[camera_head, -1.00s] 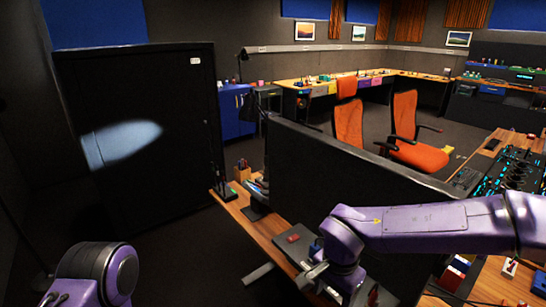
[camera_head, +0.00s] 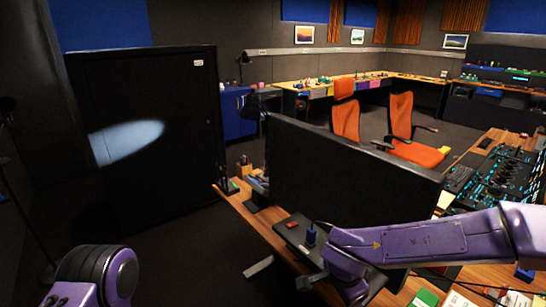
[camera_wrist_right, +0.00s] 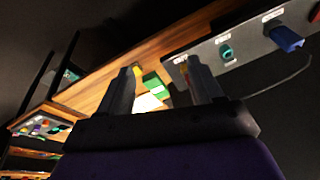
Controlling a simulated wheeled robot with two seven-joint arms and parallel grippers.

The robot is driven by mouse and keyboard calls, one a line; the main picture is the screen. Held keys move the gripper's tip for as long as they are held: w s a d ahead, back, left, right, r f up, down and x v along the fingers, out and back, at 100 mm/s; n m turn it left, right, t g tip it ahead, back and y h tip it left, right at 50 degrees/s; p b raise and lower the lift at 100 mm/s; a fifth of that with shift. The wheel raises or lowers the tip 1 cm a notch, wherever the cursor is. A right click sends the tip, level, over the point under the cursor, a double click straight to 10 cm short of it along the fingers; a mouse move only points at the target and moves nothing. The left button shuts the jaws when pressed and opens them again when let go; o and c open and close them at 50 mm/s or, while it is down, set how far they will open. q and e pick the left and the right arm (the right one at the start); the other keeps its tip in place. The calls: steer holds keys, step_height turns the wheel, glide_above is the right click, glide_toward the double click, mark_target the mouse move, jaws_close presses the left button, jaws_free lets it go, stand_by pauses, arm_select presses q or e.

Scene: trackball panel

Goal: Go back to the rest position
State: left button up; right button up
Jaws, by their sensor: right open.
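My right gripper (camera_head: 312,282) is near the bottom centre of the head view, in front of the desk edge below the monitor. In the right wrist view its two fingers (camera_wrist_right: 160,76) stand apart with nothing held between them. A dark panel (camera_head: 290,232) lies on the desk just beyond the gripper, with a red part and a blue upright part (camera_head: 310,236). In the right wrist view, a grey panel (camera_wrist_right: 255,45) carries a green part (camera_wrist_right: 226,51) and a blue part (camera_wrist_right: 287,38). My left arm shows at lower left; its gripper is out of view.
A large black monitor (camera_head: 345,170) stands behind the panel. A black cabinet (camera_head: 150,135) is at left. A mixing console (camera_head: 500,178) and orange chairs (camera_head: 402,120) are at right and behind. Dark floor lies open between cabinet and desk.

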steer(key=s+d+f+t+h+b, duration=0.15)
steer(key=d+f, duration=0.25)
steer(key=f, duration=0.5)
steer(key=s+d+f+t+h+b, duration=0.1)
steer(key=s+d+f+t+b, duration=0.15)
steer(key=f, duration=0.65)
steer(key=s+d+f+n+g+b, duration=0.1)
steer(key=s+d+f+n+b, duration=0.2)
steer(key=s+f, duration=0.5)
steer(key=s+d+f+n+g+y+b, duration=0.1)
steer(key=s+d+f+n+g+b, duration=0.1)
steer(key=s+f, duration=0.7)
steer(key=s+d+n+b, duration=0.1)
steer(key=s+d+n, duration=0.1)
steer(key=s, duration=0.3)
steer(key=shift+d+f+b, duration=0.25)
steer(key=shift+b, duration=0.15)
